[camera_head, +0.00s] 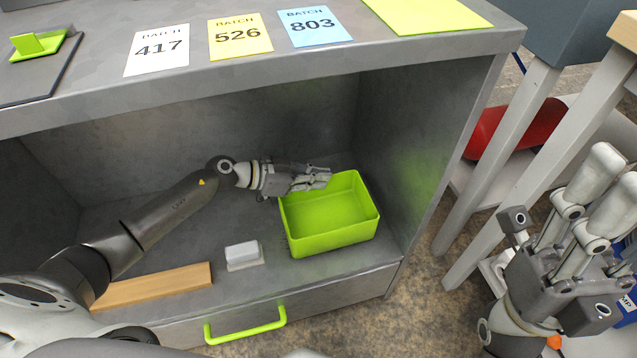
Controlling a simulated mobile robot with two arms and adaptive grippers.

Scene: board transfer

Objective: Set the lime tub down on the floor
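The lime tub (331,238) is an open, empty, box-shaped tub standing on the lower shelf of the grey cabinet, near its right wall. My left gripper (314,179) reaches in from the left, with its fingers at the tub's back-left rim. They overlap the rim in the view. I cannot tell whether they grip it or only lie over it. My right gripper (562,198) is at the right, outside the cabinet, with its fingers pointing up and spread, holding nothing visible. The speckled brown floor (425,300) shows to the right of the cabinet and in front of it.
A white block (243,254) and a wooden board (155,287) lie on the shelf left of the tub. A green drawer handle (246,328) sticks out below. The cabinet top (100,85) carries batch cards. A grey table leg (500,165) stands right of the cabinet.

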